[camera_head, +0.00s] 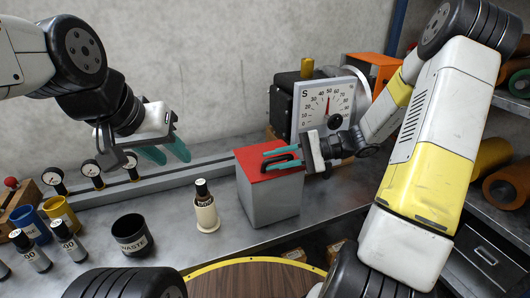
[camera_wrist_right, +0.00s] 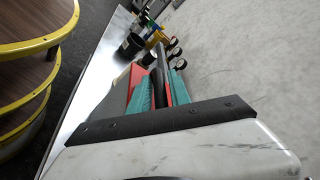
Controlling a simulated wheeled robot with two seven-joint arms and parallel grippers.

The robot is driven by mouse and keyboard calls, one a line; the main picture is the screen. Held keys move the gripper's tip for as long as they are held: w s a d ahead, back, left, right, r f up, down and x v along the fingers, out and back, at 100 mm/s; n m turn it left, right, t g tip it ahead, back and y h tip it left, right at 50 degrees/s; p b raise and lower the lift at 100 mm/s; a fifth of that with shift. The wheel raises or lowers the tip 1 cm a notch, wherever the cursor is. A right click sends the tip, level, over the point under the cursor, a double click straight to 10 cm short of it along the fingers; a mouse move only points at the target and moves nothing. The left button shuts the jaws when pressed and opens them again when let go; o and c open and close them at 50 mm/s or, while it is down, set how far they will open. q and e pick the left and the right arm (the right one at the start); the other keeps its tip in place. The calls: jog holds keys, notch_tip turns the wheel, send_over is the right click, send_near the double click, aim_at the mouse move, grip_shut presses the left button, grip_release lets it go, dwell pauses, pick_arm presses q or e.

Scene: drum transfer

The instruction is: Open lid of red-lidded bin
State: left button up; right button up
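The red-lidded bin (camera_head: 270,198) is a grey box standing on the bench in the head view. Its red lid (camera_head: 252,160) lies flat and closed on top, with a black handle (camera_wrist_right: 161,66) standing up from it. My right gripper (camera_head: 272,159) reaches in from the right just over the lid, its teal fingers apart on either side of the handle. In the right wrist view the handle runs between the fingers (camera_wrist_right: 160,88), with red lid showing between them. My left gripper (camera_head: 167,154) is open and empty above the bench at the left.
A cream holder with a dark-capped bottle (camera_head: 206,212) stands left of the bin. A black waste cup (camera_head: 131,237) is further left, near small bottles and colored cups. A dial gauge (camera_head: 325,105) stands behind the bin. A round wooden-topped drum stand (camera_head: 255,280) is in front.

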jog(key=shift+x, duration=0.85)
jog(key=shift+c, duration=0.4)
grip_shut()
dwell(0.5)
